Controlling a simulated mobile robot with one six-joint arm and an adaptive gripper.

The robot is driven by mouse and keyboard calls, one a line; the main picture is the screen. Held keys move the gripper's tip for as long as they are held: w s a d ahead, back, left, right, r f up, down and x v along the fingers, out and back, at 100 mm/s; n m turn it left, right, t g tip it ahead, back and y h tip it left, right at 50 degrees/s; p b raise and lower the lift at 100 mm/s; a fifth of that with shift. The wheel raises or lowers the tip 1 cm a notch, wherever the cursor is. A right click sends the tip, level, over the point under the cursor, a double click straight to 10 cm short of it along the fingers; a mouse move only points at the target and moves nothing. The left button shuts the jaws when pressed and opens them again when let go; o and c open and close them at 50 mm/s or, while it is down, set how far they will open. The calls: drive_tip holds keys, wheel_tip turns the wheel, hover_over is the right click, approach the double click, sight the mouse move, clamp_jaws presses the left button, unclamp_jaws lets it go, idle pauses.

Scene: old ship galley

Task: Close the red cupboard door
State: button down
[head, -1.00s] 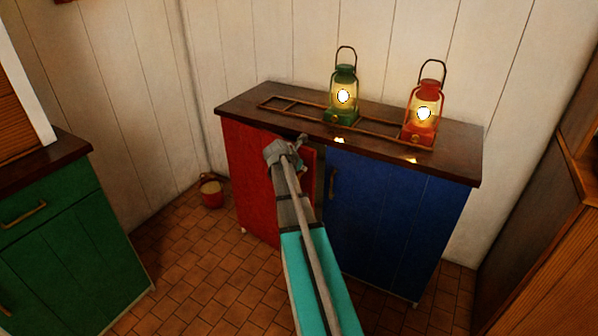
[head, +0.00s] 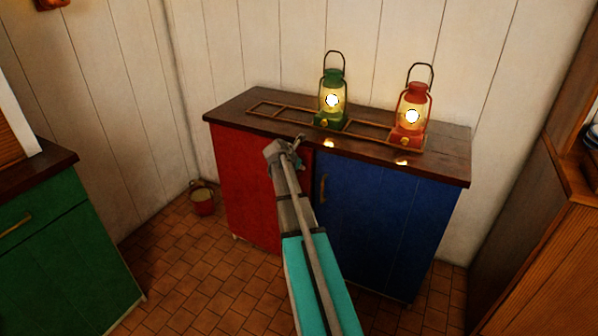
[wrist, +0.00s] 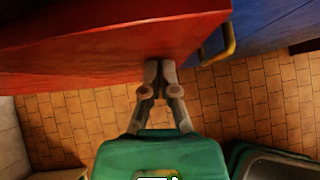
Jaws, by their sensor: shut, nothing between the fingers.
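The red cupboard door (head: 245,185) is on the left half of a low cupboard in the head view, beside the blue door (head: 385,225). It looks nearly in line with the front; my arm hides part of its right side, so I cannot tell whether it is fully flush. My gripper (head: 297,160) is at the upper right part of the red door. In the wrist view, my gripper (wrist: 160,66) is shut and empty, its fingertips at the red door's face (wrist: 100,55), seemingly touching. A brass handle (wrist: 230,42) shows just right of them, by the blue door.
A green lantern (head: 332,95) and a red lantern (head: 411,115) stand lit on the dark cupboard top (head: 235,108). A green cabinet (head: 60,250) is at left and a wooden cabinet (head: 540,260) at right. A small bucket (head: 203,200) sits on the tiled floor, which is otherwise clear.

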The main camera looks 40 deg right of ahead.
drive_tip(key=d, duration=0.1)
drive_tip(key=w+d, duration=0.1)
drive_tip(key=d, duration=0.1)
drive_tip(key=shift+w+d+r, duration=0.2)
drive_tip(key=shift+w+d, duration=0.1)
drive_tip(key=shift+d, duration=0.4)
drive_tip(key=shift+s+a+f, duration=0.1)
drive_tip(key=shift+s+a, duration=0.1)
drive_tip(key=shift+a, duration=0.3)
drive_tip(key=p, duration=0.7)
approach(306, 162)
drive_tip(key=s+a+f, duration=0.1)
drive_tip(key=a, duration=0.1)
drive_tip(key=shift+s+a+f, duration=0.15)
drive_tip(key=shift+s+f, duration=0.05)
drive_tip(key=shift+f, duration=0.05)
